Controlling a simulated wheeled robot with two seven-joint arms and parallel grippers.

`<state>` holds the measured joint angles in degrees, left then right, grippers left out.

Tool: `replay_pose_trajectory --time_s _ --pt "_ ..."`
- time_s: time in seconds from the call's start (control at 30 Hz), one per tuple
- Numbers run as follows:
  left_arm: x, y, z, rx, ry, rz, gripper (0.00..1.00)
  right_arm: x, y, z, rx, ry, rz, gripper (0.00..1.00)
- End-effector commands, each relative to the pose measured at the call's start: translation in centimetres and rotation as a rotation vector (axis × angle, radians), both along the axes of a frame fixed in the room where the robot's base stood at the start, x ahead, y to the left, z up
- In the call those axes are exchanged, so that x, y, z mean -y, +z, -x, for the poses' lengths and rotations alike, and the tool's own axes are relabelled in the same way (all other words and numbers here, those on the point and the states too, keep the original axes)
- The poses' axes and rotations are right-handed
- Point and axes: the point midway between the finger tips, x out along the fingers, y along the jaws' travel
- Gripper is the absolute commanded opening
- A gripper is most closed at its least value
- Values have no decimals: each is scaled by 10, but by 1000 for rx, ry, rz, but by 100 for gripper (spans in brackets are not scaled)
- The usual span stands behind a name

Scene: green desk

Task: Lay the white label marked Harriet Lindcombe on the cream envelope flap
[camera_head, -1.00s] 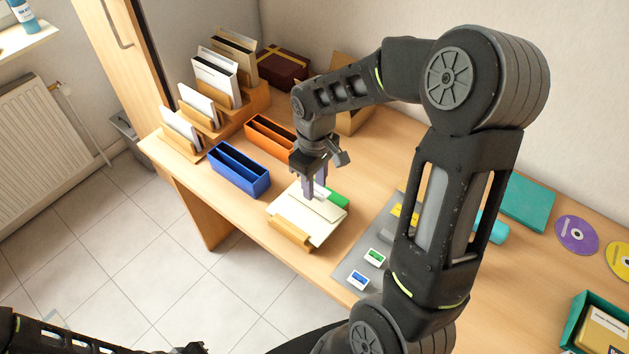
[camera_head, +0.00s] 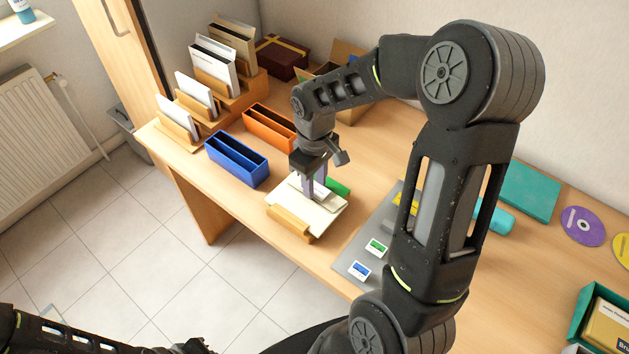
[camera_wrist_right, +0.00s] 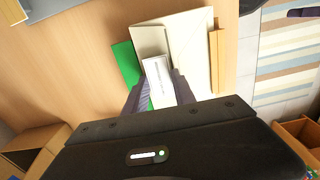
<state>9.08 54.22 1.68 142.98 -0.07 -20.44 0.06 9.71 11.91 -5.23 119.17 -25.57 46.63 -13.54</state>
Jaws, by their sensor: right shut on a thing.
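The cream envelope (camera_head: 296,213) lies on the desk, and in the right wrist view (camera_wrist_right: 190,52) its paler body sits beside a greyer flap (camera_wrist_right: 149,38). My right gripper (camera_head: 315,195) is over the envelope, pointing down. In the wrist view it is shut on a white label (camera_wrist_right: 158,82), which lies across the flap region; its print is too small to read. I cannot tell whether the label touches the paper. My left arm shows at the lower left, its gripper (camera_head: 190,347) dark and cut by the frame edge.
A wooden block (camera_head: 290,224) edges the envelope's front, and a green piece (camera_head: 337,187) lies behind it. Blue (camera_head: 237,160) and orange (camera_head: 268,127) trays stand to the left. A grey mat (camera_head: 352,256) with small labels lies to the right.

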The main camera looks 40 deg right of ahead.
Motion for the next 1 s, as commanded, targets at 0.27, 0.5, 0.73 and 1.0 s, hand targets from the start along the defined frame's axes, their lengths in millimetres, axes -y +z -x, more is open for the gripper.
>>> replay_pose_trajectory --time_s 0.27,0.5,0.73,1.0 --pt "0 0 0 0 0 0 0 0 0 0 0 0 0 2" --pt "0 0 0 0 0 0 0 0 0 0 0 0 0 2" --pt "0 0 0 0 0 0 0 0 0 0 0 0 0 2" --pt "0 0 0 0 0 0 0 0 0 0 0 0 0 53"
